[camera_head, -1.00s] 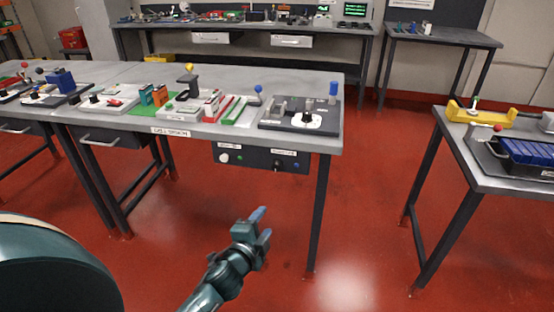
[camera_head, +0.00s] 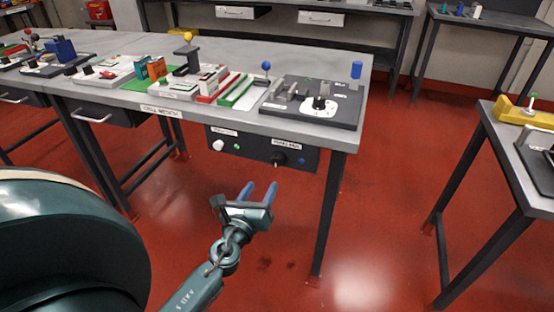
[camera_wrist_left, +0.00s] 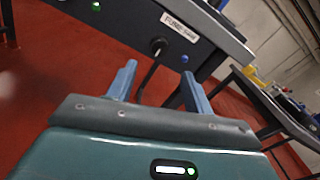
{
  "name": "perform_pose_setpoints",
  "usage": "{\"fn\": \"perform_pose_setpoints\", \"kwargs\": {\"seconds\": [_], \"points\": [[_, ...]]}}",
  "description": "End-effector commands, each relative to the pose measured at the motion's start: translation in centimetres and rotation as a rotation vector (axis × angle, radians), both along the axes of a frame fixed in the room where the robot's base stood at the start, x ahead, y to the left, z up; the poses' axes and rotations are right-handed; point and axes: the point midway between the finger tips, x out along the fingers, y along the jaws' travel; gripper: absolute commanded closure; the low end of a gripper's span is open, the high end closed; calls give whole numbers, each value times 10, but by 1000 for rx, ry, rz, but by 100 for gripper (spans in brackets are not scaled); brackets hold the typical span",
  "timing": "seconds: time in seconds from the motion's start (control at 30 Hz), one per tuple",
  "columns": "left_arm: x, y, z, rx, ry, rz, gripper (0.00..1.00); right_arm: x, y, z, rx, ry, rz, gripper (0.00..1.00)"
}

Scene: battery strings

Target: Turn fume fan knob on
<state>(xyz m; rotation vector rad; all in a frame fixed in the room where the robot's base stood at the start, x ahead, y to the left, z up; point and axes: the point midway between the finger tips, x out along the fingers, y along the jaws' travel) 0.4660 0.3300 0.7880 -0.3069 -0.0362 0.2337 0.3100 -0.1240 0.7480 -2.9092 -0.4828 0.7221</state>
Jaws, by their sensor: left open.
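A dark control panel (camera_head: 257,150) hangs under the front edge of the workbench. The black fume fan knob (camera_head: 278,158) is on its right half, below a white label that seems to read "FUME FAN", with a blue button beside it. My left gripper (camera_head: 259,190) is open and empty, in front of and below the panel, apart from the knob, fingers pointing toward it. In the left wrist view, the knob (camera_wrist_left: 159,46) shows beyond and between the open fingers (camera_wrist_left: 158,85), with a dark pointer or shadow running down from it. My right gripper is not in view.
A white knob (camera_head: 218,145) and a green button (camera_head: 237,147) sit on the panel's left half. The workbench (camera_head: 250,59) above carries several devices. A bench leg (camera_head: 330,215) stands right of my gripper. Red floor lies open between this bench and the right table (camera_head: 500,150).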

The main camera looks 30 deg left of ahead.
Motion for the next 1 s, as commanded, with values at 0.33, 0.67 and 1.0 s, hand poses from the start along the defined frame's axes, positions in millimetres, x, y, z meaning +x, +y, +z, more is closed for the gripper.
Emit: {"fn": "perform_pose_setpoints", "kwargs": {"seconds": [0.33, 0.67, 1.0], "points": [[72, 17, 1, -4, -3, 1, 49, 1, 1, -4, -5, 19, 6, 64], [110, 26, 0, -5, 0, 1, 49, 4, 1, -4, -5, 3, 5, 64], [112, 27, 0, -5, 0, 1, 50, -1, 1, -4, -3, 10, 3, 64]]}}
